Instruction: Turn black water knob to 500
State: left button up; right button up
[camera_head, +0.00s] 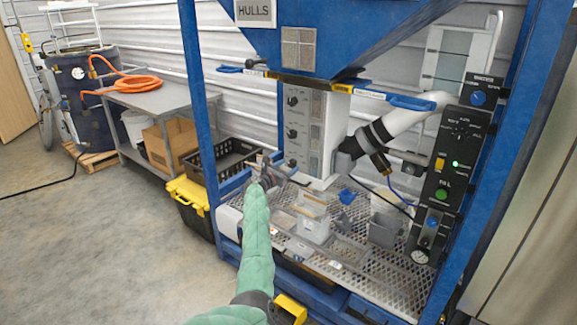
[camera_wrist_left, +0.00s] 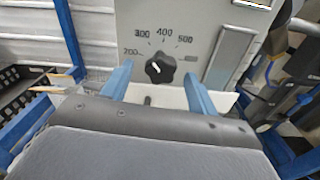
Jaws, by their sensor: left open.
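The black water knob (camera_wrist_left: 160,68) sits on a light grey panel in the left wrist view. Printed numbers 200, 300, 400 and 500 arc around it, and a further number at the right is hard to read. A small white mark on the knob points to the upper left, roughly towards 300. My left gripper (camera_wrist_left: 158,84) is open, with one blue finger on each side of the knob's lower part; contact cannot be told. My right gripper is not in view.
A mesh shelf (camera_head: 385,282) holds small containers. A blue post (camera_head: 205,110) stands left of the panel, and a black control box (camera_head: 455,150) stands right. A black crate (camera_head: 225,157) is at the left.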

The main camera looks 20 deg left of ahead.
pick_arm(q)
jog(key=shift+w+d, duration=0.25)
jog(key=shift+w, duration=0.15)
jog(key=c, duration=1)
